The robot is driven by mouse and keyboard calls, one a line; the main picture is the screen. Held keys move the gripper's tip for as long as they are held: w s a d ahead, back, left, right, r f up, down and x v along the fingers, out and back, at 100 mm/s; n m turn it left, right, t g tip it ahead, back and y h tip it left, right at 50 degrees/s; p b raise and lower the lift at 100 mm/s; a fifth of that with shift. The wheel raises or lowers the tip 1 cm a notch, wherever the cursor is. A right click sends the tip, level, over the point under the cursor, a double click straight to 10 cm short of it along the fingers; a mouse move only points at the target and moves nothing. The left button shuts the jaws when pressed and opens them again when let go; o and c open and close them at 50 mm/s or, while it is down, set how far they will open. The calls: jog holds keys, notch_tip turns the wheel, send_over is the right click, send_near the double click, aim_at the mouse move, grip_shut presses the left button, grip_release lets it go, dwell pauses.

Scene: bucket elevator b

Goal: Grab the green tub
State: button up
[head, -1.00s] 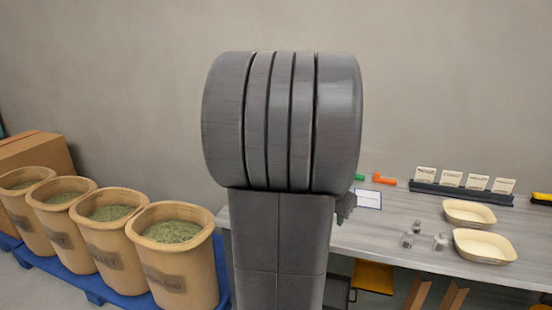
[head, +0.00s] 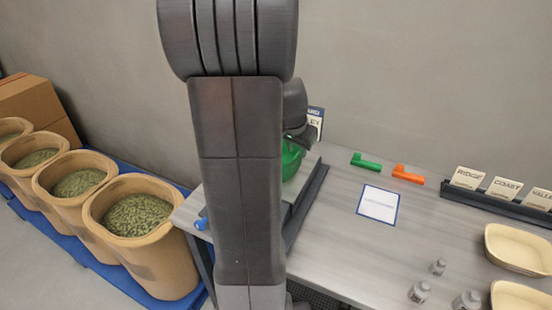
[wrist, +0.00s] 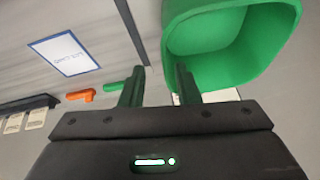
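The green tub (head: 291,162) shows in the head view just right of my arm, which hides part of it. It sits at the left end of the grey table. In the wrist view the green tub (wrist: 280,45) is large and close at the upper right, with its hollow inside visible. My gripper (wrist: 158,85) is open, its two fingers apart. The right finger overlaps the tub's lower left part, and the left finger is clear of it. I cannot tell whether the right finger touches the tub. In the head view my gripper (head: 303,136) is beside the tub, partly hidden.
A green piece (head: 367,161), an orange piece (head: 408,174) and a blue-edged card (head: 378,204) lie on the table (head: 345,250). A dark card rack (head: 495,205), cream trays (head: 515,250) and small shakers are at right. Large tan bins (head: 150,260) stand left.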

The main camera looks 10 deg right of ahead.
aim_at(297, 164)
jog(key=shift+w+a+p+x, duration=0.15)
jog(key=shift+p+x, duration=0.2)
jog(key=shift+x, duration=2.05)
jog(key=shift+w+a+p+x, duration=0.15)
jog(key=shift+p+x, duration=0.2)
jog(key=shift+x, duration=2.05)
jog(key=shift+c, duration=0.2)
grip_shut()
